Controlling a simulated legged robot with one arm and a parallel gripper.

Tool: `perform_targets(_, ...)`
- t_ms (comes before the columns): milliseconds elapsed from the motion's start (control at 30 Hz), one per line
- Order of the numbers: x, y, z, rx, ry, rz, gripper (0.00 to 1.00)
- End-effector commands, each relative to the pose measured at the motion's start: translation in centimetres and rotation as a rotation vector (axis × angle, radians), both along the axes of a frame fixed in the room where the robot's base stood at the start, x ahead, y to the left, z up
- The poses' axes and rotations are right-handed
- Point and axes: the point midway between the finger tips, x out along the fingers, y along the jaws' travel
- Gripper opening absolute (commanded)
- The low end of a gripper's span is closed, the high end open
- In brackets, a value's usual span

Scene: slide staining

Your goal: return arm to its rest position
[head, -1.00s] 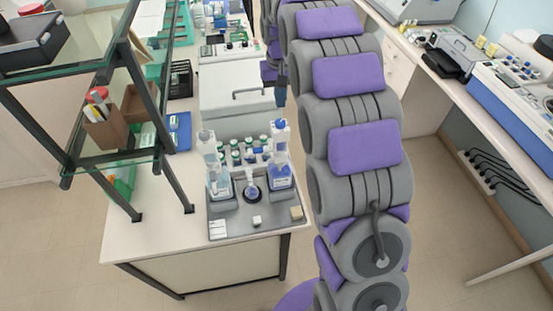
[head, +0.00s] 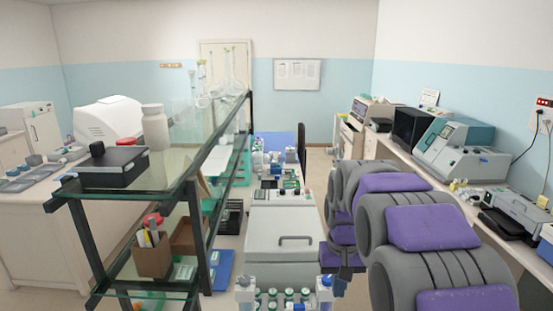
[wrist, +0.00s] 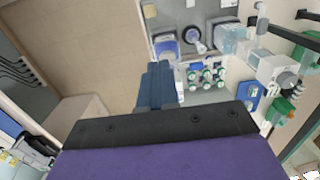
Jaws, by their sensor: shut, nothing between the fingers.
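My arm (head: 432,228), grey with purple pads, runs along the right of the bench in the head view. My gripper (head: 341,286) hangs at the bottom, just right of a bottle, and is small there. In the wrist view my gripper (wrist: 156,84) shows blue-grey fingers together with nothing held. They are over the floor beside the bench edge. The staining tray (wrist: 212,10) holds a blue bottle (wrist: 165,45), a small flask (wrist: 195,38) and a clear bottle (wrist: 232,38). Several green-and-white vials (wrist: 206,76) stand beside the fingers in that view.
A glass shelf (head: 165,172) on dark posts stands left of the bench. A grey lidded machine (head: 284,255) sits behind the vials. A side counter (head: 410,165) with instruments runs along the right wall. Open floor (wrist: 95,50) lies beside the bench.

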Motion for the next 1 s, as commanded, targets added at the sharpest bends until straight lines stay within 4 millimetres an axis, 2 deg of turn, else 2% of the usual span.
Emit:
perform_targets(33, -1.8, 0.0, -0.9, 0.0, 0.004, -0.001, 0.0)
perform_targets(367, -13.5, 0.0, -5.4, 0.002, 0.051, -0.004, 0.0)
perform_targets(700, -25.7, 0.1, -12.3, 0.004, 0.098, 0.002, 0.0)
perform_targets(833, -29.3, 0.2, -14.7, 0.004, 0.108, 0.006, 0.0)
perform_targets(1000, -31.8, 0.2, -16.4, 0.005, 0.12, 0.01, 0.0)
